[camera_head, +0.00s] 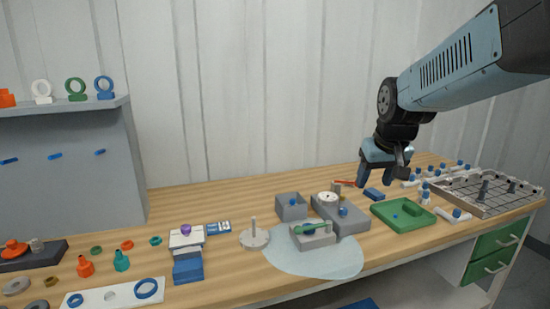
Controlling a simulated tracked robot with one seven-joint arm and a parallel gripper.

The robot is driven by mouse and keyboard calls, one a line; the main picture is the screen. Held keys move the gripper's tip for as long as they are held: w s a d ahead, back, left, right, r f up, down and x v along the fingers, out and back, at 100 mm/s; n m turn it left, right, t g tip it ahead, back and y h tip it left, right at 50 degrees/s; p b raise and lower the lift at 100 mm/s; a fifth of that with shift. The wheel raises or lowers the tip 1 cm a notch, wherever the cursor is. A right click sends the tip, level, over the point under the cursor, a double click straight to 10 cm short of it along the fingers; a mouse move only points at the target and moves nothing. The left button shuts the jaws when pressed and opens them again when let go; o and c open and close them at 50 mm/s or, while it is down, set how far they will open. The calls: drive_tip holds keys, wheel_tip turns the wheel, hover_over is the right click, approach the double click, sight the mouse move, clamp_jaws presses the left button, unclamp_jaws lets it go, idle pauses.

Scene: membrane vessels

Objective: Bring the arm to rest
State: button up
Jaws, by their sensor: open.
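My arm reaches in from the upper right of the head view. My gripper (377,181) hangs at its end, pointing down, above the right part of the wooden workbench (205,268). Its two fingers are apart and I see nothing between them. The gripper is just behind and above the green tray (381,218) and close to a small blue block (374,194). I cannot tell how far above the bench its fingertips are.
A metal grid tray (510,188) is at the right edge, near white fittings with blue caps. A grey shelf (70,160) stands at the left. Air above the middle bench is clear.

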drive_tip(key=s, duration=1.5)
drive_tip(key=shift+s+d+r+m+t, duration=0.15)
drive_tip(key=shift+s+r+m+t, duration=0.15)
drive_tip(key=shift+s+r+m, duration=0.1)
drive_tip(key=shift+w, duration=0.1)
idle(2.2)
